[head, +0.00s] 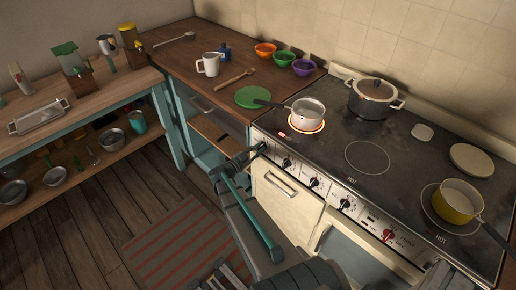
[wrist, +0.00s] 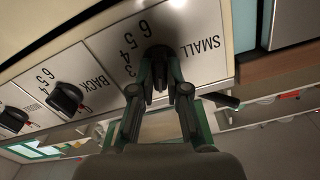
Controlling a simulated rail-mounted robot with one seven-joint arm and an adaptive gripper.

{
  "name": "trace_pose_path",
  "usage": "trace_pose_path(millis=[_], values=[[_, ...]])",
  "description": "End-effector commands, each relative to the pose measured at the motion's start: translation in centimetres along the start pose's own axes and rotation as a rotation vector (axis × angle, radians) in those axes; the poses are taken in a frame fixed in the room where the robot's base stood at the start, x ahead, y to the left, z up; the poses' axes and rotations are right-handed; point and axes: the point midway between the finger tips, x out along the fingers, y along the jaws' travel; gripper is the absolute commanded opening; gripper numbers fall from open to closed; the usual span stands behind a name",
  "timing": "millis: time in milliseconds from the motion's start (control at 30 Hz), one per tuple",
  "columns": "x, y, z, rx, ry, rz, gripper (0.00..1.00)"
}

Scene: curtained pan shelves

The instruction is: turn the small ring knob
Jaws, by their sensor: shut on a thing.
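The small ring knob (wrist: 157,53) is a dark knob on the pale stove panel, beside the word SMALL and a number scale in the wrist view. My gripper (wrist: 160,80) is shut on it, one finger on each side. The fingers hide part of the knob, and its exact setting cannot be read. In the head view my gripper (head: 255,152) is at the left end of the stove's front panel. The small ring (head: 292,130) glows orange under a light saucepan (head: 309,108). A red light (head: 282,134) is lit near it.
The BACK knob (wrist: 66,97) is beside the small ring knob, with another dark knob (wrist: 13,119) beyond. A dark pot (head: 372,98) and a yellow pan (head: 456,203) stand on the stove. A green lid (head: 252,97) lies on the counter to the left.

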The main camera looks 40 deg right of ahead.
Motion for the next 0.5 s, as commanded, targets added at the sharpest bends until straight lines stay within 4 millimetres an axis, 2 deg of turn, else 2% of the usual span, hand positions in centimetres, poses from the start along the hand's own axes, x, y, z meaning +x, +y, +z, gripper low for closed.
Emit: trace_pose_path(millis=[267, 500], values=[[0.07, -0.2, 0.11, -0.025, -0.004, -0.002, 0.0], [0.09, -0.27, -0.04, -0.172, -0.006, -0.001, 0.0]])
